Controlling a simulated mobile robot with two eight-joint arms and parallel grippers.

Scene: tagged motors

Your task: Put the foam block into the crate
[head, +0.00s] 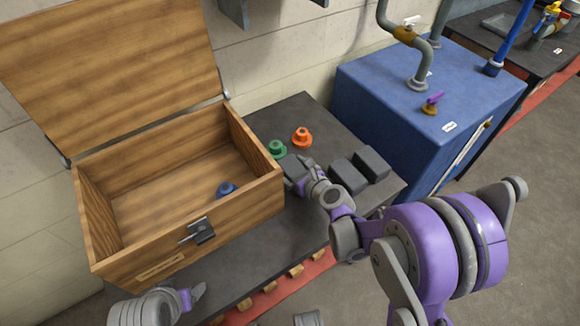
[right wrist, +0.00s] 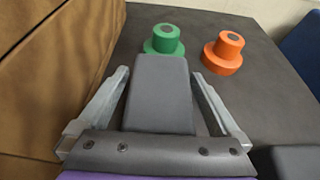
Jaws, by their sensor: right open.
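The wooden crate (head: 180,232) stands at the left of the table with its lid (head: 110,60) raised. A blue flanged part (head: 226,188) lies inside it. A dark grey block (head: 289,168), which looks like the foam block, lies just right of the crate. My right gripper (head: 299,178) is at this block. In the right wrist view the block (right wrist: 160,95) lies between the open fingers of the gripper (right wrist: 160,78), with small gaps at both sides. My left gripper (head: 196,292) is low in front of the crate; its fingers are too small to judge.
A green flanged part (head: 277,149) and an orange one (head: 302,137) stand just beyond the block. Two more dark grey blocks (head: 348,176) (head: 371,164) lie to the right on the dark table (head: 330,128). A blue cabinet (head: 400,100) stands behind at the right.

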